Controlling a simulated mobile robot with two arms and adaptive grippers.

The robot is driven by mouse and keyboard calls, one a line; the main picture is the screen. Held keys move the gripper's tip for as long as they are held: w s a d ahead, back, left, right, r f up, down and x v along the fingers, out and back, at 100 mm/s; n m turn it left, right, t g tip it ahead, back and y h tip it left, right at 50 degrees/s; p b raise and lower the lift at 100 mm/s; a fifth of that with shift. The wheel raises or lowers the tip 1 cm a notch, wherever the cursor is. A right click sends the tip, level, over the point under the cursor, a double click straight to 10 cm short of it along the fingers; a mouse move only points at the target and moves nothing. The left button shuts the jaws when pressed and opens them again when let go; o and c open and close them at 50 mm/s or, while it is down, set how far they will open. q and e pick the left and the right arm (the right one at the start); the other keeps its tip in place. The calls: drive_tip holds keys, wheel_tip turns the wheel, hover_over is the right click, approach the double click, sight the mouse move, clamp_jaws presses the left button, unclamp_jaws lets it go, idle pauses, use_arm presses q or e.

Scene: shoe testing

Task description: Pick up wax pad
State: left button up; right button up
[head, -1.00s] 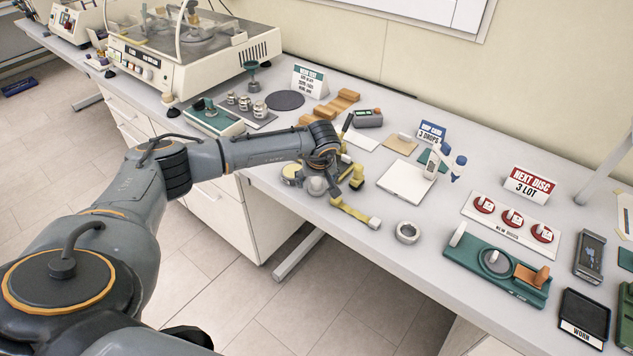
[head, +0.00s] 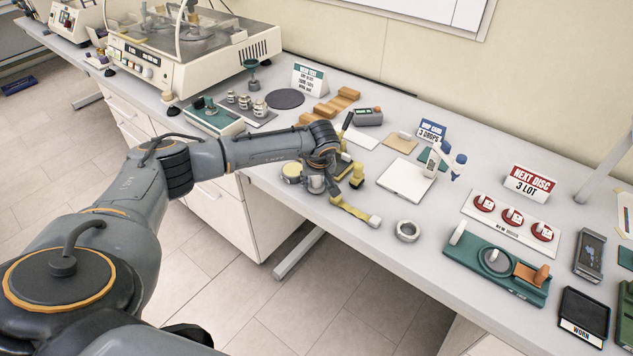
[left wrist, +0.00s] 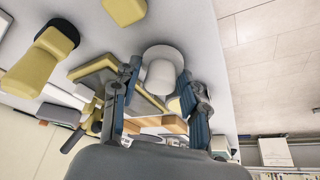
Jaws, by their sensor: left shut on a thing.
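The wax pad, which I take to be the pale round pad with an upright knob (left wrist: 161,74), sits between my left fingers in the left wrist view. My left gripper (head: 320,180) is low over the front edge of the bench and shut on the knob. In the head view the gripper covers much of the pad (head: 315,187). I cannot tell whether its base touches the bench. My right gripper is not in view.
A yellow-topped tin (head: 291,170) stands close left of the gripper. A yellow-handled tool (head: 355,212) and a yellow upright piece (head: 357,176) are close right. A white plate (head: 405,182) and a grey ring (head: 407,231) lie farther right.

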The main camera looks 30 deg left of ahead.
sight(316, 180)
use_arm(q)
drive_tip(key=shift+r+b, duration=0.3)
drive_tip(key=shift+r, duration=0.1)
drive_tip(key=b+v, duration=0.1)
drive_tip(key=v, duration=0.2)
drive_tip(key=shift+w+a, duration=0.15)
drive_tip(key=s+d+r+b, duration=0.5)
drive_tip(key=s+r, duration=0.4)
drive_tip(key=s, duration=0.3)
drive_tip(key=shift+d, duration=0.35)
drive_tip(key=shift+o, duration=1.3)
drive_tip(key=shift+c, duration=1.1)
